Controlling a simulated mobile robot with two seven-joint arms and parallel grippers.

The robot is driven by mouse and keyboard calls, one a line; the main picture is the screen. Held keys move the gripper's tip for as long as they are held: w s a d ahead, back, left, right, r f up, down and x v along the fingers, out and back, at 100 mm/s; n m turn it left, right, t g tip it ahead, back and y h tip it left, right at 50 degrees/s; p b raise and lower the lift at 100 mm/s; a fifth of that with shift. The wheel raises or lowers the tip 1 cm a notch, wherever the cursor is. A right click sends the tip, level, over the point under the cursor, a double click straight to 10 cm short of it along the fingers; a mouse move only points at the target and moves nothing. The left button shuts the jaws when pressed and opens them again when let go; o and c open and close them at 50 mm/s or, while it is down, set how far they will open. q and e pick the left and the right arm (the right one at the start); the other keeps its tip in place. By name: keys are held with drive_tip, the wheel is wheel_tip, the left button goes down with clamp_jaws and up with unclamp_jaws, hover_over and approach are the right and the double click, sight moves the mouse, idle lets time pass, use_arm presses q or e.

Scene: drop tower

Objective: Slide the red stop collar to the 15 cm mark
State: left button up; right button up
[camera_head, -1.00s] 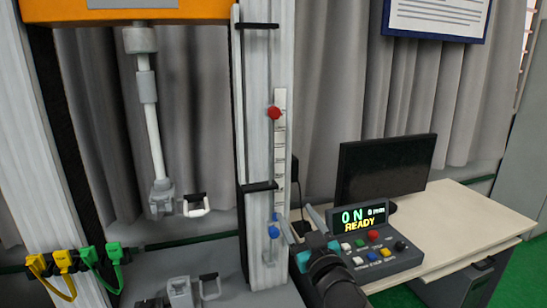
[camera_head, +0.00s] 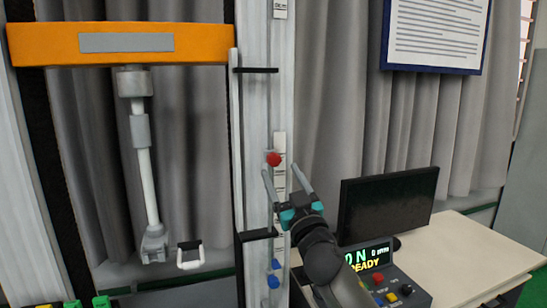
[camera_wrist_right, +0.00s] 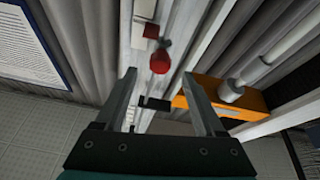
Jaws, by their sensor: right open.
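The red stop collar (camera_head: 274,159) sits on the rod along the tower's column, beside a white scale strip (camera_head: 280,185). It also shows in the right wrist view (camera_wrist_right: 160,61), beyond the fingertips and roughly between them. My right gripper (camera_head: 283,177) is open and empty, with its fingers pointing up just below the red collar and apart from it. In the right wrist view its two fingers (camera_wrist_right: 158,84) are spread wide. The scale's marks are too small to read. My left gripper is not in view.
An orange crosshead (camera_head: 118,43) is at left. The control box (camera_head: 378,274) and a dark monitor (camera_head: 387,206) stand at right.

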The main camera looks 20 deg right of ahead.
sight(275, 162)
drive_tip(key=shift+x, duration=3.3)
drive_tip(key=shift+f, duration=0.1)
clamp_jaws()
